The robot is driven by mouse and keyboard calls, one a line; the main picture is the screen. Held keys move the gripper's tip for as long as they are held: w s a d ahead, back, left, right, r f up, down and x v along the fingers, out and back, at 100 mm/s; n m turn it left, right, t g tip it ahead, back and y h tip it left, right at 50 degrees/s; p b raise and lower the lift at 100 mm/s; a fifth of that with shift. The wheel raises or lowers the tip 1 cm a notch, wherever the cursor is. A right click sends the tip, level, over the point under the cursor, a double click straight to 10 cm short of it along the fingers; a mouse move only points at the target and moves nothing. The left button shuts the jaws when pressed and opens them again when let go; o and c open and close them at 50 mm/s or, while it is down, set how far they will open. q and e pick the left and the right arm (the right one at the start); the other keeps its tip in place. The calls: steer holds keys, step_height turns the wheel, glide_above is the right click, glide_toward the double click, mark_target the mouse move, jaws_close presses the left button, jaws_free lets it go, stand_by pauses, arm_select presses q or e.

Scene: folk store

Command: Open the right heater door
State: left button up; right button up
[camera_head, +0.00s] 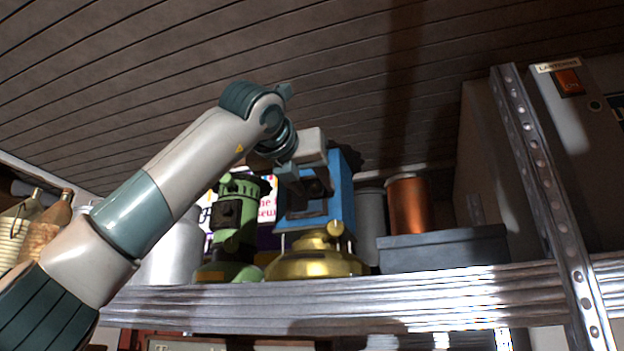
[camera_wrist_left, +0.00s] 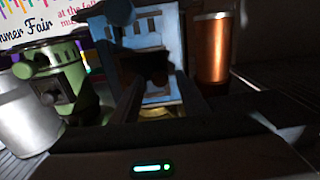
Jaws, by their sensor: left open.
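The right heater (camera_head: 343,198) has a blue body on a round brass base (camera_head: 318,262) and stands on a metal shelf. In the left wrist view its blue body (camera_wrist_left: 153,38) fills the upper middle, with a dark part low on its front. My left gripper (camera_head: 307,186) is open right in front of the blue body and covers much of its front. Its fingers (camera_wrist_left: 158,100) are dark in the wrist view, on either side of the dark part. I cannot tell whether they touch it or how the door stands. My right gripper is not in view.
A green heater (camera_head: 236,215) stands close on the left. A copper cylinder (camera_head: 408,205), a grey cylinder (camera_head: 370,225) and a long grey box (camera_head: 445,249) are on the right. A perforated metal upright (camera_head: 550,180) rises from the shelf (camera_head: 400,298) at far right.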

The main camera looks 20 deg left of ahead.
arm_select(q)
steer(key=shift+w, duration=0.15)
jaws_close()
